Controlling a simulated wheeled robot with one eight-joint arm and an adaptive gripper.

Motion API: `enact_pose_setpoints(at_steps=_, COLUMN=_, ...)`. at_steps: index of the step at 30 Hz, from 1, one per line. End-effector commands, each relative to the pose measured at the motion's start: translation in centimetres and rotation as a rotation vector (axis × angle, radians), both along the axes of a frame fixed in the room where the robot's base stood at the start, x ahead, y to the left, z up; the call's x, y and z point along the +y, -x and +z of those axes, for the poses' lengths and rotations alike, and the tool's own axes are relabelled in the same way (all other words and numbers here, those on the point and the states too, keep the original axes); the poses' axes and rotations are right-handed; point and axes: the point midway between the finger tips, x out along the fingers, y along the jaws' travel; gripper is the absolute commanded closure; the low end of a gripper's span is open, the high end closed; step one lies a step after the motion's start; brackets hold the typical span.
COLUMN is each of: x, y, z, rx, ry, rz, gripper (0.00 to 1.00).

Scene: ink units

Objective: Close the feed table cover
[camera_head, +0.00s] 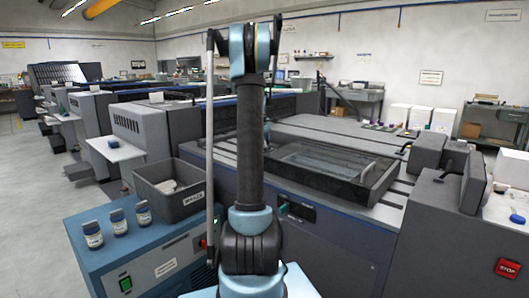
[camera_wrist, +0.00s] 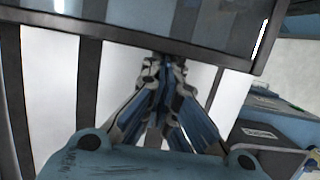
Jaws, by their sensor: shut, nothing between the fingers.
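In the head view, a dark frame with a see-through, glossy middle (camera_head: 335,162) sits on the grey machine's flat top, right of my arm. It looks like the feed table cover, but how far it is open is unclear. In the wrist view, a dark-edged glossy panel (camera_wrist: 150,33) crosses the top of the picture. My gripper (camera_wrist: 160,65) is shut and empty, its fingertips close to the panel's lower edge. I cannot tell whether they touch it. My gripper is not visible in the head view, where my upright arm hides part of the machine.
A grey housing with a red stop sign (camera_head: 507,268) stands at the right. Other machines fill the back left. Open floor lies at far left.

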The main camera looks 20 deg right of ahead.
Motion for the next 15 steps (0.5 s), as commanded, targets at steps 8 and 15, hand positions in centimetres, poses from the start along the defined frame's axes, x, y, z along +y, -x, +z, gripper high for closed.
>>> enact_pose_setpoints(at_steps=8, x=0.1, y=-0.1, z=0.0, rx=0.000, ry=0.000, rz=0.000, gripper=1.00)
enact_pose_setpoints(at_steps=15, x=1.0, y=-1.7, z=-0.1, rx=0.000, ry=0.000, rz=0.000, gripper=1.00)
